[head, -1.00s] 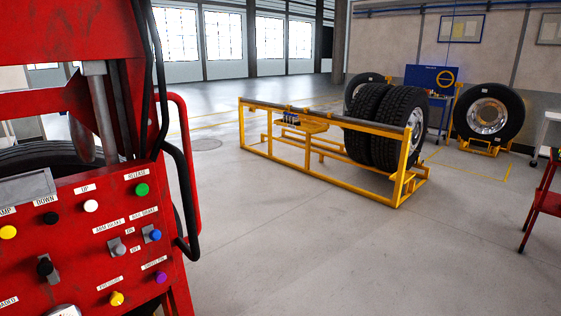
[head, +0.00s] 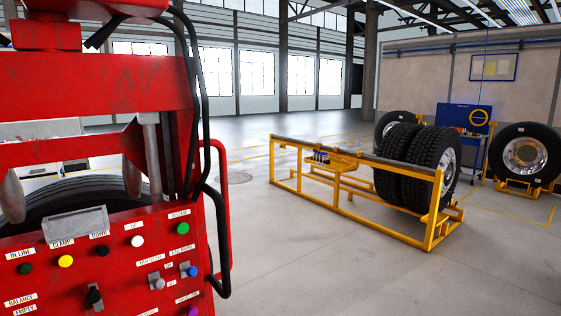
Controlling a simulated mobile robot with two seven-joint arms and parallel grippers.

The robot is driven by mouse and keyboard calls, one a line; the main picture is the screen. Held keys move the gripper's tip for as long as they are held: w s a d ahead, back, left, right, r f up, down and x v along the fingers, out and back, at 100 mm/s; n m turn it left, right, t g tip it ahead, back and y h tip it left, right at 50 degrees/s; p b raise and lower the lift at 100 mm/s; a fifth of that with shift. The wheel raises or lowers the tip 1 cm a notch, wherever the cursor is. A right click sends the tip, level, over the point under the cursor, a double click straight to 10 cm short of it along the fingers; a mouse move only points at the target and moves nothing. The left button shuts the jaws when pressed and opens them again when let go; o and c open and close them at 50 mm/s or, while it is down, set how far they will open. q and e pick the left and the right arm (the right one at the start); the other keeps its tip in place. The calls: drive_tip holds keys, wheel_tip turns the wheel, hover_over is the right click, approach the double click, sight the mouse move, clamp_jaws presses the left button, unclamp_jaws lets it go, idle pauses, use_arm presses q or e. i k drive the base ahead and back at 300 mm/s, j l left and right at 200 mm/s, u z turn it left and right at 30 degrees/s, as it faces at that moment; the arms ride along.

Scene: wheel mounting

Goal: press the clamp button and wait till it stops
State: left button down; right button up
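The clamp button is a yellow round button (head: 65,261) under the "CLAMP" label on the red machine's panel (head: 128,270), at the lower left of the head view. A green button (head: 24,268) labelled "IN LINE" is to its left, and a black "DOWN" button (head: 102,250) and white "UP" button (head: 137,241) are to its right. A dark tyre (head: 80,198) shows behind the panel in the red machine, partly hidden by it. Neither of my grippers is in view.
A yellow rack (head: 345,213) holding tyres (head: 428,155) stands on the floor at centre right. Another wheel (head: 526,155) stands on a yellow stand at the far right. A black cable (head: 217,240) and red handle (head: 222,165) stick out from the panel's right side. The floor between is clear.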

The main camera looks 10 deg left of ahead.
sight(65, 261)
drive_tip(key=u, duration=1.25)
